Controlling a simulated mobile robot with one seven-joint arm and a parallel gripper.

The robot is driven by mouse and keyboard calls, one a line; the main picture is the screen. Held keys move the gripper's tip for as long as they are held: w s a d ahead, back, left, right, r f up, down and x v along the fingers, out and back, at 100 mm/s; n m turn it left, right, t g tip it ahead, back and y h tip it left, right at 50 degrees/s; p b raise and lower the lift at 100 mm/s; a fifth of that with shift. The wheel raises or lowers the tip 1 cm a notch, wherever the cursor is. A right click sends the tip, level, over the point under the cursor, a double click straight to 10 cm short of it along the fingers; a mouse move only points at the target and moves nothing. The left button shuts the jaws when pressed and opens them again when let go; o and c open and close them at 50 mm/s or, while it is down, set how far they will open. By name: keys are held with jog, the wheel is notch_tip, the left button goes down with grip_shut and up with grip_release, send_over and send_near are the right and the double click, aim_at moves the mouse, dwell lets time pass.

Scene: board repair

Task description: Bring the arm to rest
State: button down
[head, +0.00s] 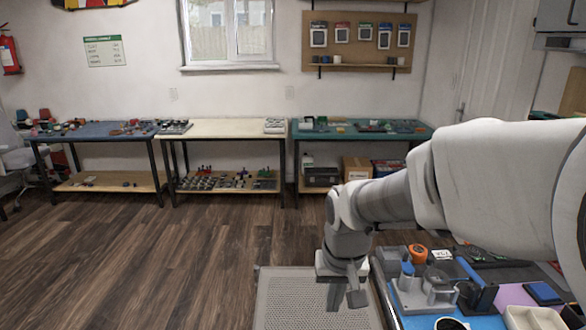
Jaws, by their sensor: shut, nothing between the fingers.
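My arm (430,190) reaches in from the right side of the head view, bent downward at the wrist. My gripper (347,300) points down over the grey perforated surface, just left of the near workbench. It looks shut, with nothing visible in it. Its fingertips are small in this view.
The near workbench (388,308) at lower right has a blue mat crowded with tools, an orange-topped item (418,252) and a cream tray (533,318). A grey perforated mat (285,300) lies left of it. Three benches line the far wall. The wooden floor (180,260) between is clear.

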jog(key=s+d+r+t+p, duration=0.1)
jog(key=s+d+r+t, duration=0.2)
jog(key=s+d+r, duration=0.3)
jog(key=shift+s+d+r+t, duration=0.3)
jog(key=shift+s+r, duration=2.2)
jog(key=shift+s, duration=1.55)
jog(key=shift+d, duration=0.25)
